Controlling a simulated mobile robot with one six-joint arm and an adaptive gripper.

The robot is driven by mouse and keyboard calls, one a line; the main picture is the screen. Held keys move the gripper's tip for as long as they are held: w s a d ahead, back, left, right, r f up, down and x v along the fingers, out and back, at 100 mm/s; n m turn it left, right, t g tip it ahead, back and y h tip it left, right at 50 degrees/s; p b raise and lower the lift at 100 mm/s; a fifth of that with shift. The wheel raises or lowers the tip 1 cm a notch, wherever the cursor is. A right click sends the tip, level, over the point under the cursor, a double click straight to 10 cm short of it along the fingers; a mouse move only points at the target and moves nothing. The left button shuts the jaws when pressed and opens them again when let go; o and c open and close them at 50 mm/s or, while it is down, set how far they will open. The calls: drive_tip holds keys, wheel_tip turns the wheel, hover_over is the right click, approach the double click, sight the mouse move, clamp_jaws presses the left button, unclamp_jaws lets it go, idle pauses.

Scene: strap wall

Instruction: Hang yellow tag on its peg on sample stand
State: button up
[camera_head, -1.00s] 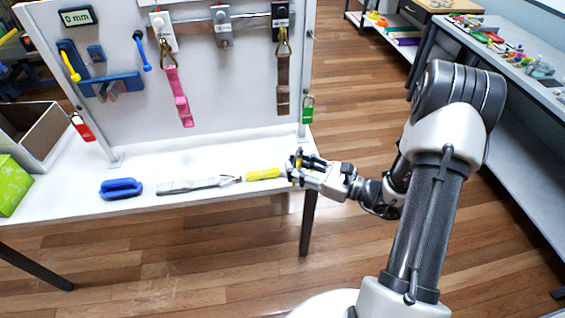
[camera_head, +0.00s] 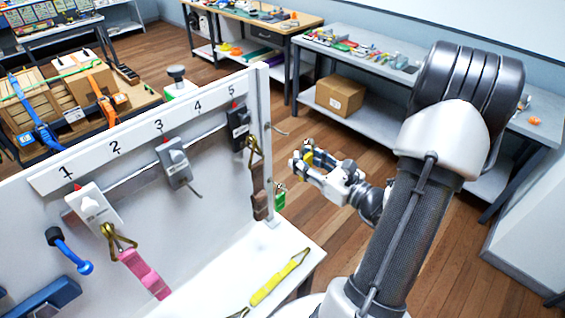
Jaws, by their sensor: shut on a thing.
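A small yellow thing, apparently the yellow tag (camera_head: 308,156), shows between the fingers of my gripper (camera_head: 303,161). Most of it is hidden by the fingers. My gripper is shut on it and is in the air, right of the white stand's right post (camera_head: 266,150). A thin bare peg (camera_head: 277,129) sticks out from that post, up and left of my gripper, apart from it. A green tag (camera_head: 279,197) hangs lower on the same post. I cannot tell from any label which stand is the sample stand.
A yellow strap (camera_head: 275,284) lies on the white table (camera_head: 302,238) below. The panel carries numbered clamps, a pink strap (camera_head: 144,273) and a brown strap (camera_head: 258,192). Open floor lies right of the post. A cardboard box (camera_head: 340,96) sits on a shelf behind.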

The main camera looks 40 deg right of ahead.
drive_tip(key=shift+w+d, duration=0.15)
drive_tip(key=shift+w, duration=0.15)
drive_tip(key=shift+w+a+f, duration=0.1)
drive_tip(key=shift+w, duration=1.2)
drive_tip(key=shift+w+a+f, duration=0.1)
drive_tip(key=shift+w+a, duration=0.05)
drive_tip(key=shift+w, duration=1.1)
drive_tip(key=shift+w+a+f, duration=0.1)
drive_tip(key=shift+w, duration=1.2)
drive_tip(key=shift+w+f+b, duration=0.65)
drive_tip(key=shift+b, duration=0.15)
drive_tip(key=o, duration=1.3)
